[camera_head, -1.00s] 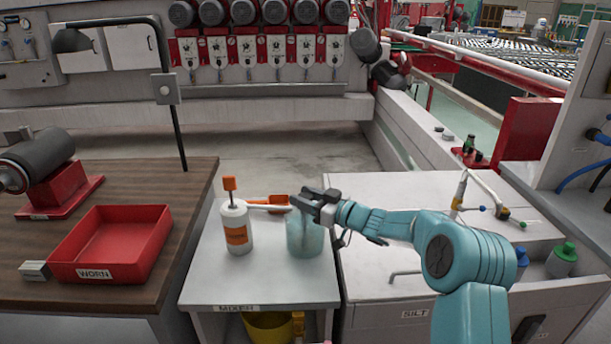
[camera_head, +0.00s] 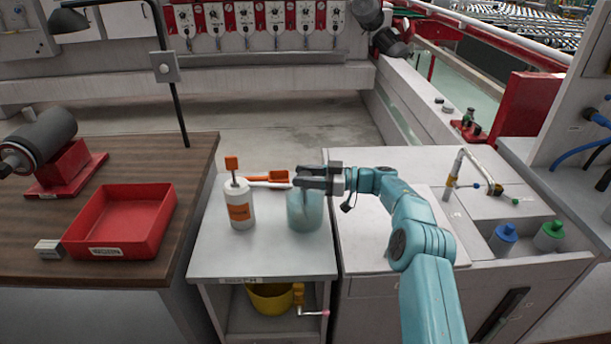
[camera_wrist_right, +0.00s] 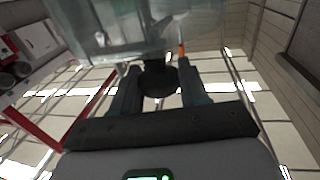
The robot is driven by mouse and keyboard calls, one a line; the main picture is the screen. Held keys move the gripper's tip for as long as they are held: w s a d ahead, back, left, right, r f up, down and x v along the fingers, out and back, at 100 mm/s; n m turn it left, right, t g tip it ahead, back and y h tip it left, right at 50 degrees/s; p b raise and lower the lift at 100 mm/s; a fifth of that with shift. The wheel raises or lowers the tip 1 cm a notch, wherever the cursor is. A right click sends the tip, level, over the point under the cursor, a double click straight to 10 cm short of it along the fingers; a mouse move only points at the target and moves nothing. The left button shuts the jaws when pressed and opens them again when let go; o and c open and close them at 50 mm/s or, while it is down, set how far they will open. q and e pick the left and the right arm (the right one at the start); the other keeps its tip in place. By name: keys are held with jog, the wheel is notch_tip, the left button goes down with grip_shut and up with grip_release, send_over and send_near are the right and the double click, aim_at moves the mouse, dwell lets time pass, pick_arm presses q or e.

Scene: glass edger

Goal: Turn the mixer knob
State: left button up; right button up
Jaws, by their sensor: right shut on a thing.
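A pale translucent jar (camera_head: 304,213) stands on the small white stand (camera_head: 225,262), whose front label I read as MIXER. My right gripper (camera_head: 308,181) is at the jar's top, its arm coming in from the right. In the right wrist view its two fingers (camera_wrist_right: 160,86) are closed on a dark round knob (camera_wrist_right: 158,77) at the jar, which fills the top of that view (camera_wrist_right: 110,28). In the head view the fingers hide most of the knob. How far it is turned cannot be told. My left gripper is not in view.
A white bottle (camera_head: 239,206) with an orange label stands left of the jar, with an orange-and-white tool (camera_head: 268,178) behind. A yellow bucket (camera_head: 268,299) sits below. A red tray (camera_head: 120,222) is left; a sink unit with a tap (camera_head: 455,170) is right.

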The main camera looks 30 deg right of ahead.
jog(key=shift+w+r, duration=0.1)
jog(key=shift+r, duration=0.25)
jog(key=o, duration=1)
jog(key=shift+a, duration=0.1)
jog(key=shift+c, duration=0.2)
jog(key=shift+f, duration=0.1)
jog(key=shift+d+f, duration=0.15)
jog(key=shift+d, duration=0.1)
jog(key=v, duration=1.6)
jog(key=shift+s+a, duration=0.2)
